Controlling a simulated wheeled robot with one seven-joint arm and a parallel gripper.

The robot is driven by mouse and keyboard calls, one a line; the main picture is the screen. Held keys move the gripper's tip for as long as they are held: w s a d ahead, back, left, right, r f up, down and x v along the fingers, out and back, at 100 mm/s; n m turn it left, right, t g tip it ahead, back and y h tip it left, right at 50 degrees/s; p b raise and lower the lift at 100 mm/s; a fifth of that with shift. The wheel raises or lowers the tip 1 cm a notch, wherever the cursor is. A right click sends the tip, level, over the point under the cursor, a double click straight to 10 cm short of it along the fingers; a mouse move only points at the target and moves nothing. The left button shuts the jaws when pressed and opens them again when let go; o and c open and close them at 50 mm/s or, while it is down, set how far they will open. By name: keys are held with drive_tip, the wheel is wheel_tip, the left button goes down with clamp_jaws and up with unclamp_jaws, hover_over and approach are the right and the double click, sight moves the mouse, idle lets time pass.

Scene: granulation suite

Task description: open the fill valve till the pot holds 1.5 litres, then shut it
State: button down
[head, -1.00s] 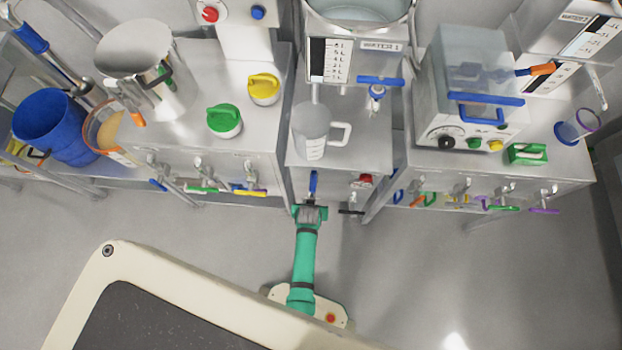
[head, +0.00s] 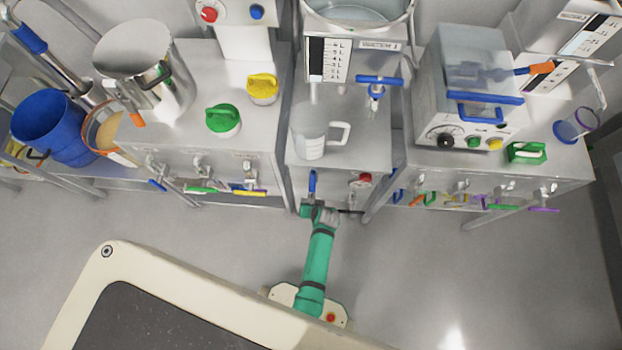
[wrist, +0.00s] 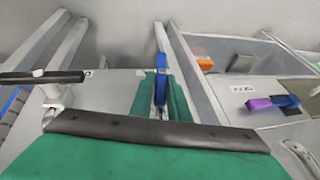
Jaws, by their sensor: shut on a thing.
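My gripper (head: 311,200) is low at the front of the middle bench. It is shut on a blue lever handle (head: 312,183) on the bench front. In the wrist view the blue handle (wrist: 161,75) stands between my green fingers. A pale jug-like pot (head: 311,132) with a white handle and scale marks stands upright on the middle bench. Its liquid level cannot be read. Above and behind it is the tank labelled WATER 1 (head: 330,60), with a level scale and clear liquid. A blue T-handled tap (head: 379,80) is to the right of the tank's scale.
A black lever (head: 350,211) and a red knob (head: 365,178) are just right of my gripper; the black lever also shows in the wrist view (wrist: 45,77). Side benches carry rows of coloured levers (head: 205,188). The grey floor (head: 420,270) in front is clear.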

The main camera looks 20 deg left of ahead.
drive_tip(key=shift+w+d+f+m+g+y, duration=0.1)
drive_tip(key=shift+d+f+m+g+y, duration=0.15)
drive_tip(key=shift+y, duration=1.1)
drive_tip(key=shift+d+f+m+g+y, duration=0.1)
drive_tip(key=shift+d+m+g+y, duration=0.2)
drive_tip(key=shift+y, duration=1.1)
drive_tip(key=shift+w+d+f+m+g+y, duration=0.15)
drive_tip(key=shift+m+g+y, duration=0.2)
drive_tip(key=shift+y, duration=1)
drive_tip(key=shift+s+a+y, duration=0.1)
drive_tip(key=shift+s+y, duration=0.1)
drive_tip(key=shift+y, duration=0.1)
drive_tip(key=shift+f, duration=0.1)
drive_tip(key=c, duration=1.7)
unclamp_jaws()
drive_tip(key=v, duration=1.1)
drive_tip(key=shift+w, duration=0.1)
